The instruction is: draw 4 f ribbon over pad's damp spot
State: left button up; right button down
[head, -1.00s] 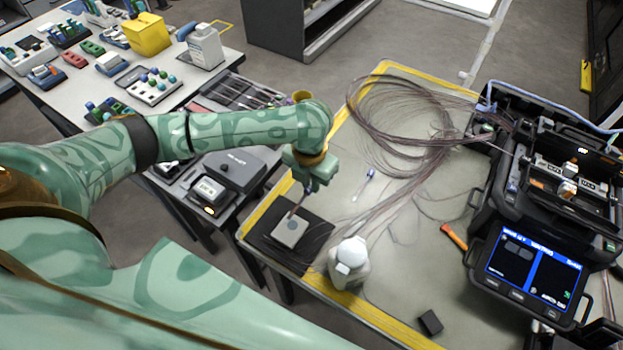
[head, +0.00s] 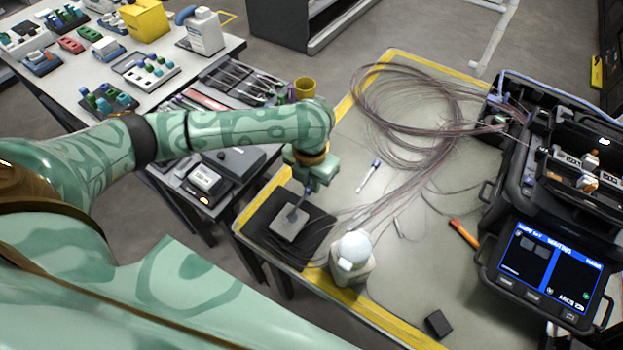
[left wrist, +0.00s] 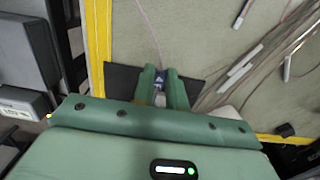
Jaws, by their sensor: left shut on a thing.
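My left gripper (head: 307,190) points down over the light grey pad (head: 288,226), which lies on a black mat (head: 262,238) at the table's left corner. In the left wrist view the gripper (left wrist: 164,76) is shut, with a small blue and grey piece between its fingers. The thin pinkish ribbon (left wrist: 153,38) runs away from there, and I take it as held. A dark tip below the gripper reaches the pad's upper part. The damp spot cannot be made out now. My right gripper is not in view.
A white dispenser bottle (head: 350,262) stands close to the right of the mat. Coiled fibres (head: 405,110) spread behind. A splicer with a lit screen (head: 548,268) stands at the right. An orange tool (head: 464,234) and a black block (head: 438,323) lie on the table.

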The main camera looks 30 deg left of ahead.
pick_arm(q)
jog(key=shift+f, duration=0.45)
dwell(0.7)
jog(key=shift+w, duration=0.1)
jog(key=shift+w, duration=0.25)
jog(key=shift+w+d+p, duration=0.1)
jog(key=shift+w+p, duration=0.3)
jog(key=shift+w, duration=0.2)
jog(key=shift+w+f, duration=0.1)
jog(key=shift+w, duration=0.7)
dwell(0.4)
jog(key=shift+r+p, duration=2.55)
jog(key=shift+p, duration=0.2)
